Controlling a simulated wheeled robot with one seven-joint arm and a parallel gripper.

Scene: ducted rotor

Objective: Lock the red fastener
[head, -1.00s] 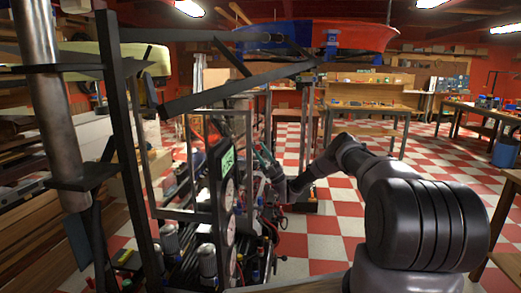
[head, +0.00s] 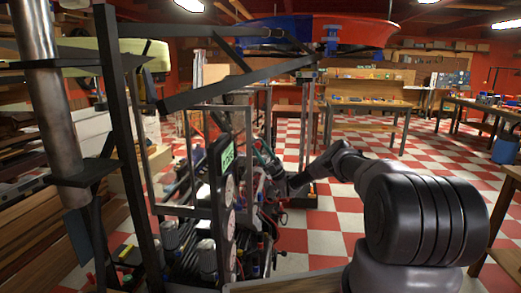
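My dark arm (head: 350,165) reaches from the lower right toward the frame machine at the centre left. Its far end, with my gripper (head: 266,160), is small and dark among cables and parts beside an upright gauge panel (head: 222,195). I cannot make out the fingers or whether they hold anything. A small red part (head: 283,218) shows low in the machine near the arm's end. I cannot tell whether it is the red fastener, or whether it is locked. A red and blue ring-shaped duct (head: 360,30) hangs at the top on dark struts.
A thick metal post (head: 40,100) and dark frame bars (head: 130,150) stand close on the left. Workbenches (head: 370,105) stand at the back and right. The red and white checkered floor (head: 430,165) is open behind my arm.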

